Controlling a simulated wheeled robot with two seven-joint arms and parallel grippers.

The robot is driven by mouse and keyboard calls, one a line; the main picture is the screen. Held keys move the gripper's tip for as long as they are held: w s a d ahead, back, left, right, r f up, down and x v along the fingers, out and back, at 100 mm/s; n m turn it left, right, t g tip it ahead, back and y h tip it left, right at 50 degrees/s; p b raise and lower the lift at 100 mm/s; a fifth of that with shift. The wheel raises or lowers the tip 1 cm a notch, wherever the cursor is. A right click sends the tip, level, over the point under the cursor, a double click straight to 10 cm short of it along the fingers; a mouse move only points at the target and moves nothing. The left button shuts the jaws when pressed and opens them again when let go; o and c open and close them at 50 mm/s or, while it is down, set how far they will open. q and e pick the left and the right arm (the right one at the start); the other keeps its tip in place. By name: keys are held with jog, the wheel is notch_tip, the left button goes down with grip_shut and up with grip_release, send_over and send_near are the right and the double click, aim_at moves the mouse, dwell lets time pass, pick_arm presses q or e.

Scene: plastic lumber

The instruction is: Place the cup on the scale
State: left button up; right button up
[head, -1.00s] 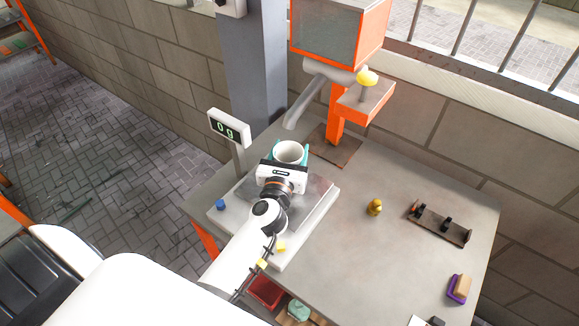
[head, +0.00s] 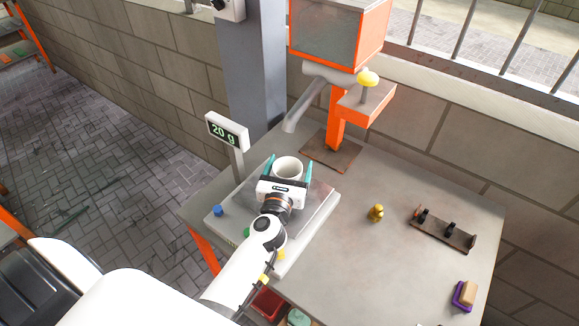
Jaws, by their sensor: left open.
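A white cup (head: 288,167) stands upright at the far part of the scale's metal plate (head: 319,193). The scale's display (head: 227,131) on a post reads 20 g. My left gripper (head: 289,170) reaches in from the lower left. Its teal fingers are spread, one on each side of the cup, and I cannot tell whether they touch it. The gripper body hides the cup's lower near side. My right gripper is not in view.
An orange-framed machine (head: 337,45) with a yellow knob stands behind the scale. A small golden figure (head: 376,212), a dark rack (head: 443,229) and a purple-and-tan block (head: 465,295) lie to the right.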

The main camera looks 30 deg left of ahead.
pick_arm(q)
jog(key=shift+r, duration=0.25)
jog(key=b+v, duration=0.1)
jog(key=v, duration=0.4)
jog(key=b+v, duration=0.1)
jog(key=v, duration=0.4)
jog(key=shift+s+f, duration=0.2)
jog(key=shift+s, duration=0.15)
jog(key=shift+s+d+r+b, duration=0.1)
jog(key=shift+s+d+b, duration=0.2)
jog(key=shift+s, duration=0.35)
jog(key=shift+a, duration=0.1)
